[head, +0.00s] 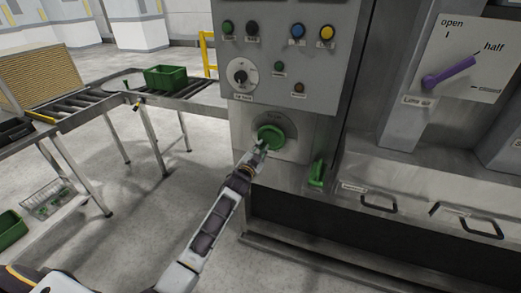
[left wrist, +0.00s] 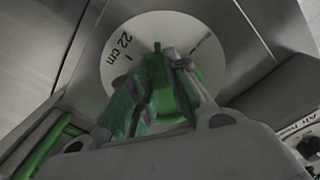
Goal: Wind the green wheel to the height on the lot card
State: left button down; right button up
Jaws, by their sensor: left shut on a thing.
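The green wheel (head: 270,137) is on the front of the grey machine panel, below the knobs and buttons. My left gripper (head: 262,147) is at the wheel's lower left edge, shut on the wheel. In the left wrist view the wheel (left wrist: 158,62) shows between the fingers (left wrist: 165,95), in front of a round white dial (left wrist: 140,28). The dial reads "22 cm" beside a tick, and another mark shows at its right. The fingers hide part of the wheel. No lot card can be made out. My right gripper is not in view.
A green handle (head: 317,172) sticks out right of the wheel. A purple lever (head: 448,73) points near "half" on its plate. Drawers with black handles (head: 379,205) are lower right. A roller conveyor (head: 120,88) with a green crate (head: 165,77) stands left. The floor between is clear.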

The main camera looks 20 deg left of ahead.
pick_arm(q)
jog(key=shift+r, duration=0.15)
jog(key=c, duration=1.3)
grip_release()
jog(key=shift+s+a, duration=0.1)
jog(key=shift+s, duration=0.7)
jog(key=shift+s+a, duration=0.1)
jog(key=shift+s, duration=5.1)
